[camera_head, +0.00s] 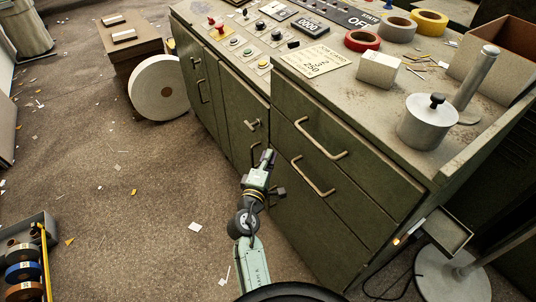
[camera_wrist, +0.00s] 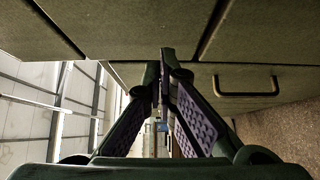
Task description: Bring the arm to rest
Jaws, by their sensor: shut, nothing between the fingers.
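My gripper (camera_head: 266,160) is in front of the green metal cabinet (camera_head: 345,215), near its lower drawers and doors. In the wrist view the two fingers of my gripper (camera_wrist: 165,55) come together at their tips, with nothing seen between them. The cabinet front (camera_wrist: 250,50) fills the upper part of the wrist view, with a dark handle (camera_wrist: 247,86) to the right of the fingers. In the head view my arm rises from the bottom edge towards the cabinet. I cannot tell the exact gap between the gripper and the cabinet front.
The cabinet top holds tape rolls (camera_head: 362,40), a white box (camera_head: 378,69), a metal cylinder (camera_head: 428,122) and a button panel (camera_head: 245,45). Drawer handles (camera_head: 314,176) stick out near my arm. A large white roll (camera_head: 158,88) and a tool tray (camera_head: 25,262) stand left. The carpet between is mostly clear.

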